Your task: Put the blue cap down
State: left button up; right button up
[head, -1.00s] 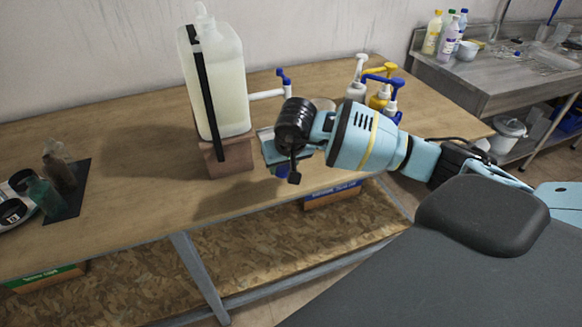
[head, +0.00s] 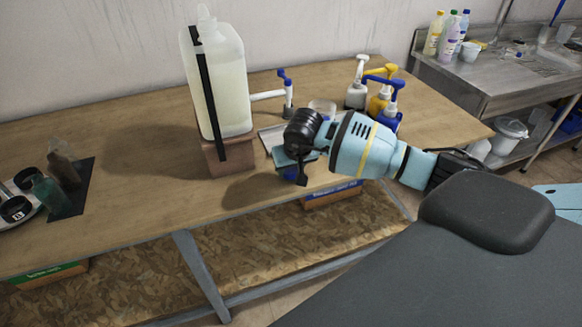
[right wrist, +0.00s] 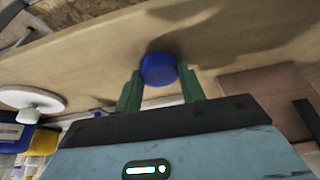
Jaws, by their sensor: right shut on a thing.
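The blue cap (right wrist: 158,69) sits between the green fingers of my right gripper (right wrist: 160,80) in the right wrist view. The gripper is shut on it. In the head view my right gripper (head: 288,158) points down over the front part of the wooden table (head: 120,190), right of the big jug's block. A bit of the cap (head: 290,172) shows dark blue under the fingers, partly hidden by them and the wrist. It is low over the tabletop; I cannot tell whether it touches. My left gripper is not in view.
A translucent jug (head: 222,90) with a white spout and blue-handled tap (head: 287,92) stands on a brown block (head: 228,157). A metal tray (head: 268,137) lies behind my gripper. Pump bottles (head: 380,98) stand to the right. The table's front left-middle is clear.

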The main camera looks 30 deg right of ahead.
jog(key=shift+f, duration=0.1)
jog(key=shift+f, duration=0.15)
jog(key=o, duration=0.9)
jog(key=shift+r, duration=0.2)
jog(key=shift+r, duration=0.35)
jog(key=v, duration=1.1)
jog(key=shift+s+r+p, duration=0.15)
jog(key=shift+s+p, duration=0.05)
jog(key=shift+p, duration=0.15)
